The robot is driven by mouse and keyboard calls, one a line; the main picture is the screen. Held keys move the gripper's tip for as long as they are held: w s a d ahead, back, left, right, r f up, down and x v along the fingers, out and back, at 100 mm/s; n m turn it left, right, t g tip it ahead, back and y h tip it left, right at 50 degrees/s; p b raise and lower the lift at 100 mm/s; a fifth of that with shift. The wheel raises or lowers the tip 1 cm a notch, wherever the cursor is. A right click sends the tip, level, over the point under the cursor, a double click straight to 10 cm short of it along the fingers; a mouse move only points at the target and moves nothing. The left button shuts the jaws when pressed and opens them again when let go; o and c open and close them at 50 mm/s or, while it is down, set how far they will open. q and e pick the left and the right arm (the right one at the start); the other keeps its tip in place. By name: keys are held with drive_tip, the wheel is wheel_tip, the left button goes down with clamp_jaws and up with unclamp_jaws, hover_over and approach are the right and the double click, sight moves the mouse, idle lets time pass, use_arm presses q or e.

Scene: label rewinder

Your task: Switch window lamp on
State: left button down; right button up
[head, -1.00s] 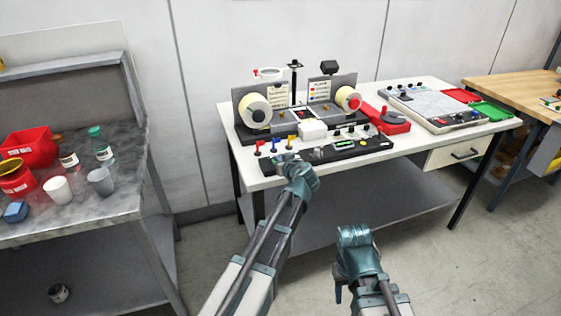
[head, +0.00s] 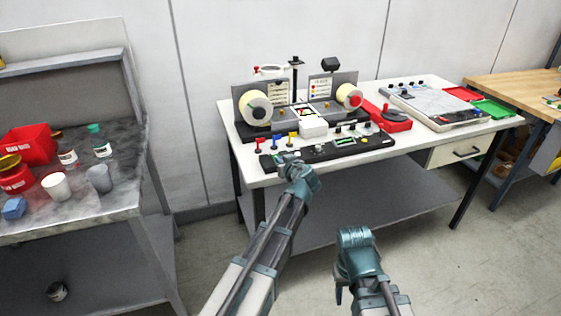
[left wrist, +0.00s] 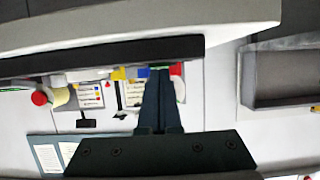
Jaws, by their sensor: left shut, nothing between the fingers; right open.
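The label rewinder stands on the white table, with two pale label rolls (head: 255,109) and a black control strip (head: 325,150) along its front. Red (head: 258,145), blue (head: 276,141) and yellow (head: 290,138) knobs stand up at the strip's left end. I cannot tell which control is for the window lamp, or whether a lamp is lit. My left gripper (head: 287,160) is shut and empty at the strip's front left; contact is unclear. In the left wrist view its fingers (left wrist: 158,78) overlap the strip (left wrist: 100,58) near the coloured knobs. My right gripper (head: 354,236) is open, low before the table.
A white box (head: 313,127) sits behind the strip. A red device (head: 387,118) and a flat grey-topped unit (head: 438,103) stand to the right. A separate grey bench (head: 95,205) with cups and red bins is at the left. Floor is clear between them.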

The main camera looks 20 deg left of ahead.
use_arm(q)
drive_tip(key=shift+r, duration=0.1)
drive_tip(key=shift+r+p, duration=0.7)
drive_tip(key=shift+p, duration=0.1)
